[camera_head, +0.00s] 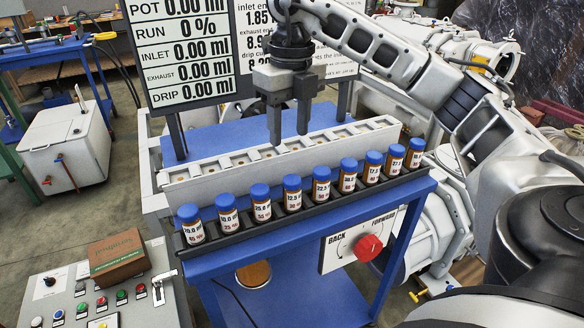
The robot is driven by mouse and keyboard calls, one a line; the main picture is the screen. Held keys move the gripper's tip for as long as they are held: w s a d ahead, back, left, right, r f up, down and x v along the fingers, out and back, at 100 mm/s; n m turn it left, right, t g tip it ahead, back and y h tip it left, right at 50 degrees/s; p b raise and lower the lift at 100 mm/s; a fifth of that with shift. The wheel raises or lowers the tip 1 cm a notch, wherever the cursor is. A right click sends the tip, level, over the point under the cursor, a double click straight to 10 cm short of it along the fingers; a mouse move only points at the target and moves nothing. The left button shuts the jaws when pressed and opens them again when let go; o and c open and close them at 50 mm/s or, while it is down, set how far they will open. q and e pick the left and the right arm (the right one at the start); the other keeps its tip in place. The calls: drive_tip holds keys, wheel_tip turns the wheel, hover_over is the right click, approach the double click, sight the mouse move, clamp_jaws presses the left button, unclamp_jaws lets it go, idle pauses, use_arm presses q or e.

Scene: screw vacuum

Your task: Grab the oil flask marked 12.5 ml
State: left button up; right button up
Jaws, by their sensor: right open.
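Several small brown flasks with blue caps and white labels stand upright in a row in a dark rack (276,228) along the front of a blue table. They include the leftmost flask (192,226), a middle flask (292,198) and the rightmost flask (414,155). The labels are small, and I cannot tell for sure which one reads 12.5 ml. My right gripper (289,139) points down, open and empty, above the white slotted tray behind the flasks. Its fingertips are apart from the flasks. My left gripper is not in view.
The long white tray (176,186) with square slots lies right behind the flasks. Display boards (187,92) stand behind it. A BACK/FORWARD panel with a red knob (367,247) is on the table's front. A control console (50,310) holding a brown box (117,257) is at lower left.

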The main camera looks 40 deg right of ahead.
sight(292, 179)
drive_tip(key=f+b, duration=0.1)
drive_tip(key=f, duration=0.2)
drive_tip(key=d+f, duration=0.1)
drive_tip(key=f, duration=0.1)
drive_tip(key=f+b, duration=0.1)
drive_tip(key=f, duration=0.2)
drive_tip(key=shift+d+f+b, duration=0.15)
drive_tip(key=shift+f+b, duration=0.15)
drive_tip(key=shift+b, duration=0.05)
drive_tip(key=f, duration=0.6)
drive_tip(key=shift+w+f, duration=0.2)
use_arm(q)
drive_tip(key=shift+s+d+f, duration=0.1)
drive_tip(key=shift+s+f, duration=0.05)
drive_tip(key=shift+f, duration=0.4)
use_arm(e)
drive_tip(key=c, duration=0.8)
